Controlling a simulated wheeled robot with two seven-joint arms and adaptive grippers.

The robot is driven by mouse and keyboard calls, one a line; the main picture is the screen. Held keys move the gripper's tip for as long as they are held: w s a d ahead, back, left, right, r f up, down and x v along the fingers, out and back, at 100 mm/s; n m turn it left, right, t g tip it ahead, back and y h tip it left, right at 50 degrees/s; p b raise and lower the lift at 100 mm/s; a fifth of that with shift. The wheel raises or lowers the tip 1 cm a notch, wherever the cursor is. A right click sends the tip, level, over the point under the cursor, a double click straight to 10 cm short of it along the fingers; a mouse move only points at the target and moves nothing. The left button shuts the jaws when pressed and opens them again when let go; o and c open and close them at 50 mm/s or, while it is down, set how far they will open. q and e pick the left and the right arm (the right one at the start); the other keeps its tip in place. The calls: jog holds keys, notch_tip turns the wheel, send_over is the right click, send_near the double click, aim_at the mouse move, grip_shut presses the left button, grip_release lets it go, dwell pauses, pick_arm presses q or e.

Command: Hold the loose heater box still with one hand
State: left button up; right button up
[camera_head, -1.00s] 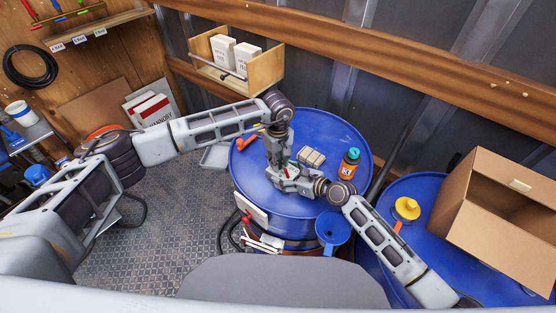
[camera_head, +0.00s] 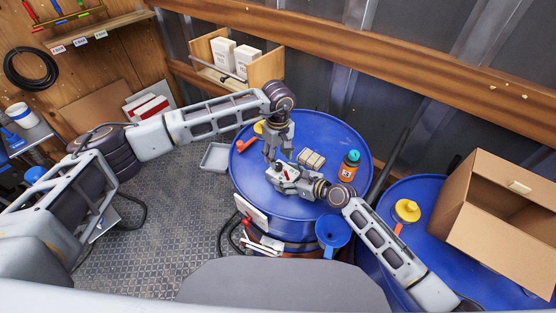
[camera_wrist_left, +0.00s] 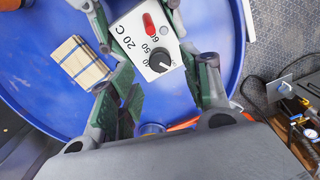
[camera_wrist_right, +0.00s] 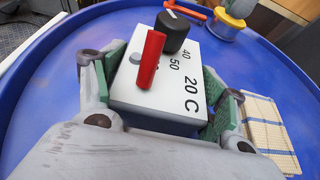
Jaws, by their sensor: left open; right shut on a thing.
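The heater box (camera_head: 287,173) is a small white box on the blue drum lid. The right wrist view shows its red switch, black dial and printed scale on the white top (camera_wrist_right: 170,90). My right gripper (camera_wrist_right: 163,92) is shut on the box, with green-padded fingers on two opposite sides. My left gripper (camera_head: 271,156) is open and empty, just above and beyond the box in the head view. In the left wrist view the box (camera_wrist_left: 140,40) lies past my spread left fingers (camera_wrist_left: 165,92), apart from them as far as I can tell.
An open cardboard box (camera_head: 480,235) stands on the right drum.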

aim_at(278, 165)
pick_arm(q)
notch_tip(278, 165, up, 8)
pick_arm(e)
jog(key=shift+f, duration=0.1)
dwell(0.4)
jog(key=o, duration=1.4)
jog(key=shift+s+d, duration=0.1)
jog(key=shift+d, duration=0.05)
jog(key=shift+v, duration=5.9)
jog(key=shift+s, duration=0.1)
